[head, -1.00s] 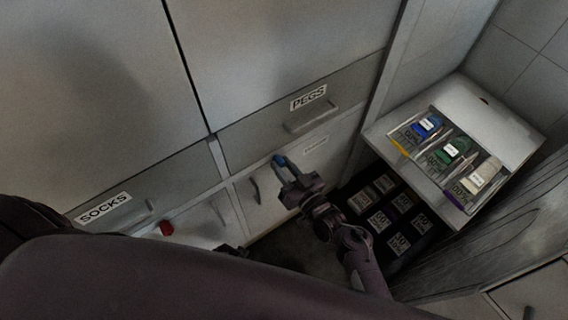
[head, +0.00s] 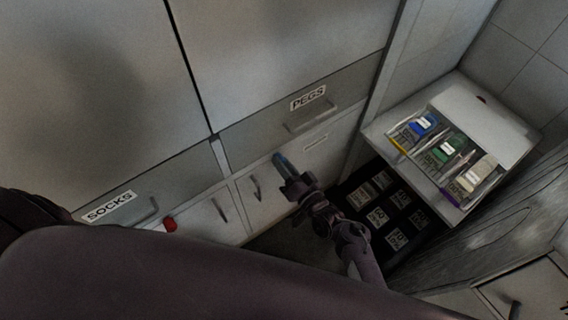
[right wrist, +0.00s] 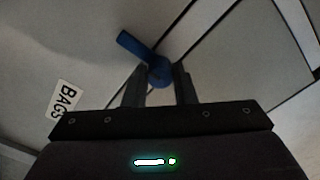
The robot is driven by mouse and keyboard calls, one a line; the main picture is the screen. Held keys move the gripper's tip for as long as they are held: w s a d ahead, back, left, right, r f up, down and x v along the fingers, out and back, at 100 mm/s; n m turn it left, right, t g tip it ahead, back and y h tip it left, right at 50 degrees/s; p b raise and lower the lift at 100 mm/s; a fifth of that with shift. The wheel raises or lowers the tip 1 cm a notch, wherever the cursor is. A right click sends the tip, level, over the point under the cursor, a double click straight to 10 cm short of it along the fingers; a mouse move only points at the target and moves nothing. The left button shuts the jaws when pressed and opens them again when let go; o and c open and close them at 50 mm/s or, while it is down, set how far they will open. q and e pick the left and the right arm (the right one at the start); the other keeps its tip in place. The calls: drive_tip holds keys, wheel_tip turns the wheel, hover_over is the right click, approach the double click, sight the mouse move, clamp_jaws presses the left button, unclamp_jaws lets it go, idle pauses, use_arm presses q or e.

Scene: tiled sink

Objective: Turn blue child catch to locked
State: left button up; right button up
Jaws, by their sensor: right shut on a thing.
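The blue child catch (head: 279,159) is on the pale cabinet front below the PEGS drawer. In the right wrist view it shows as a blue round knob with a lever (right wrist: 133,45) pointing up and left. My right gripper (head: 285,167) is at the catch, its fingers on either side of the round part; in the right wrist view the fingers (right wrist: 160,84) are shut on it. The fingers hide part of the catch in the head view. My left gripper is not in view.
A red catch (head: 170,224) sits at the lower left near the SOCKS drawer (head: 130,205). The PEGS drawer (head: 290,115) is above my right gripper. A white open box (head: 485,107) with several coloured items stands at right, above dark labelled compartments (head: 385,208).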

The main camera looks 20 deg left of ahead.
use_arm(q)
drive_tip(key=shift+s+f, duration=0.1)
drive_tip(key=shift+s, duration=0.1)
use_arm(e)
drive_tip(key=o, duration=1)
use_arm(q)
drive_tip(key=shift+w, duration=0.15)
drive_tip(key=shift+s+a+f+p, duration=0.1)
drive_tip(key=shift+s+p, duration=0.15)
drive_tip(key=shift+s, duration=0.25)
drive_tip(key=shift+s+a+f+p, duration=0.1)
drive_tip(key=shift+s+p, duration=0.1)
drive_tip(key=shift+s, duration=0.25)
use_arm(e)
drive_tip(key=v, duration=0.7)
drive_tip(key=shift+s+d, duration=0.25)
drive_tip(key=shift+d, duration=0.1)
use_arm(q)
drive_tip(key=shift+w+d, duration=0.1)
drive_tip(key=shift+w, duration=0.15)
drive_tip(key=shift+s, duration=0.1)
